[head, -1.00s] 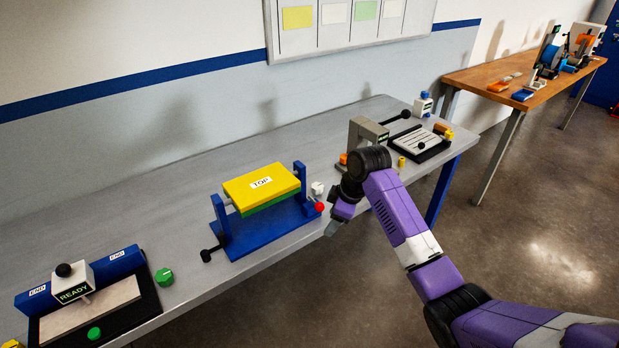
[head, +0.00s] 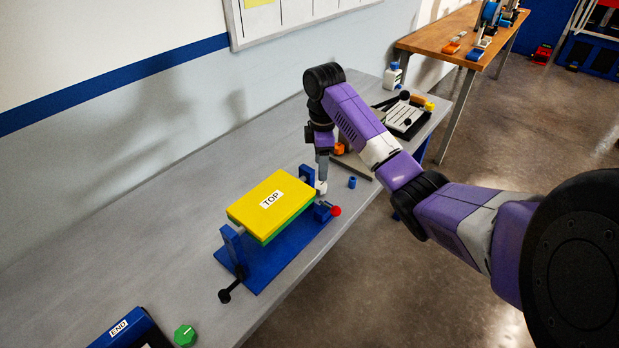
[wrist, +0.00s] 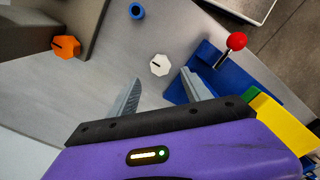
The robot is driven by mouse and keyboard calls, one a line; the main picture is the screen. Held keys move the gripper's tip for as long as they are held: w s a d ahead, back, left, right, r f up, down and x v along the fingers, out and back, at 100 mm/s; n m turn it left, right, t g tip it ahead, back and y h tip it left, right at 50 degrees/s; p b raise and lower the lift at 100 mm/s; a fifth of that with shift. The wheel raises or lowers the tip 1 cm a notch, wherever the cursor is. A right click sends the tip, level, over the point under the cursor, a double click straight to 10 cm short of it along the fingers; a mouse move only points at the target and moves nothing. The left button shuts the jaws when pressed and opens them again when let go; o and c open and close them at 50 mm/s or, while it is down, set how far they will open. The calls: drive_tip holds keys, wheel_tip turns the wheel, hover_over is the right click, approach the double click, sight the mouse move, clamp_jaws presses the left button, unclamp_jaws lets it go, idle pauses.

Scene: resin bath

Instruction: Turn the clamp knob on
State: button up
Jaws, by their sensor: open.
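A white faceted knob (wrist: 160,65) with a dark pointer line sits on the grey bench beside the blue fixture; no label on it is readable. It shows partly in the head view (head: 322,188), just under my fingertips. My gripper (wrist: 160,77) is open and empty, pointing down. In the wrist view the knob appears between and slightly beyond its two fingertips, with no visible contact. In the head view my gripper (head: 322,176) is above the right end of the fixture, its fingers partly merging with the knob.
The blue fixture (head: 252,272) holds a yellow-green block (head: 258,207) marked TOP. A red-ball lever (wrist: 236,42) stands right of the knob. An orange knob (wrist: 66,47) and a small blue cylinder (wrist: 137,11) are nearby. A green knob (head: 185,335) lies at lower left.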

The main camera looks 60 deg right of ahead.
sight(320, 185)
wheel_tip(320, 185, down, 7)
drive_tip(key=shift+f+p, duration=0.15)
drive_tip(key=shift+p, duration=0.35)
clamp_jaws()
